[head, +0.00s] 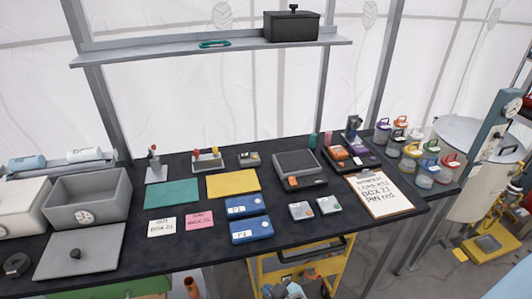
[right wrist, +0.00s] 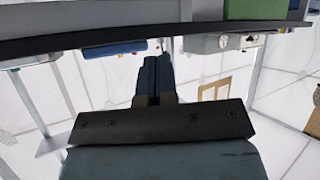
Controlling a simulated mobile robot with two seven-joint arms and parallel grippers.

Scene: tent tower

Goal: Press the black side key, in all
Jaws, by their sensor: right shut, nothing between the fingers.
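A black side key cannot be made out for certain at this size. Small devices that could carry one stand on the dark table: two small grey boxes, one on the left (head: 301,210) and one on the right (head: 329,205), and a grey-topped scale-like device (head: 296,163) with an orange front patch. My right gripper (head: 284,289) shows at the bottom edge of the head view, in front of and below the table edge, apart from the devices. In the right wrist view its fingers (right wrist: 154,62) are together and empty, below the table's underside. My left gripper is not in view.
The dark table (head: 110,262) holds blue boxes (head: 250,228), a clipboard (head: 385,194), teal (head: 171,194) and yellow (head: 233,182) mats, and grey bins (head: 88,199) at left. A yellow cart (head: 300,265) stands under the front edge. Lidded jars (head: 411,155) stand at right.

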